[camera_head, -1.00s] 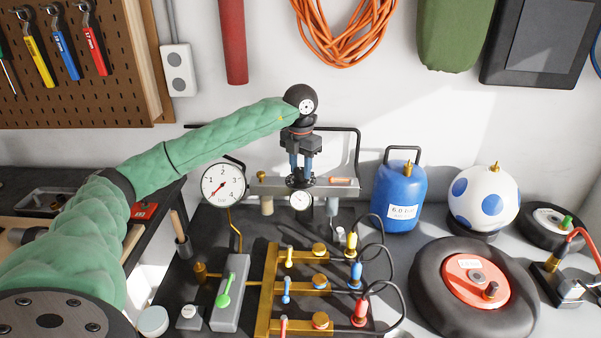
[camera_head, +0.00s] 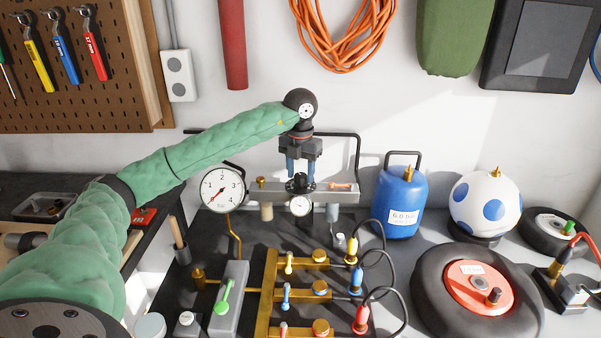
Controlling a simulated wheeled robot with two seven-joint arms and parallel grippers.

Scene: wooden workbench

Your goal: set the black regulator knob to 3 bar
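The black regulator knob (camera_head: 300,184) stands on top of the grey regulator bar (camera_head: 335,195) at the back of the bench. My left gripper (camera_head: 300,174) points straight down over the knob. Its two blue fingers are apart, one to each side just above the knob, and nothing shows between them. I cannot tell whether the tips touch the knob. A small white gauge (camera_head: 300,206) sits on the bar's front, too small to read. The large dial gauge (camera_head: 223,190) is marked 1 to 4; its red needle points lower left, below the 1. My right gripper is out of view.
A brass manifold (camera_head: 265,310) with several small levers and hoses lies in front. A green-levered valve block (camera_head: 231,296) is left of it. A blue tank (camera_head: 400,205), a spotted ball (camera_head: 484,205) and a wheel (camera_head: 440,280) stand to the right.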

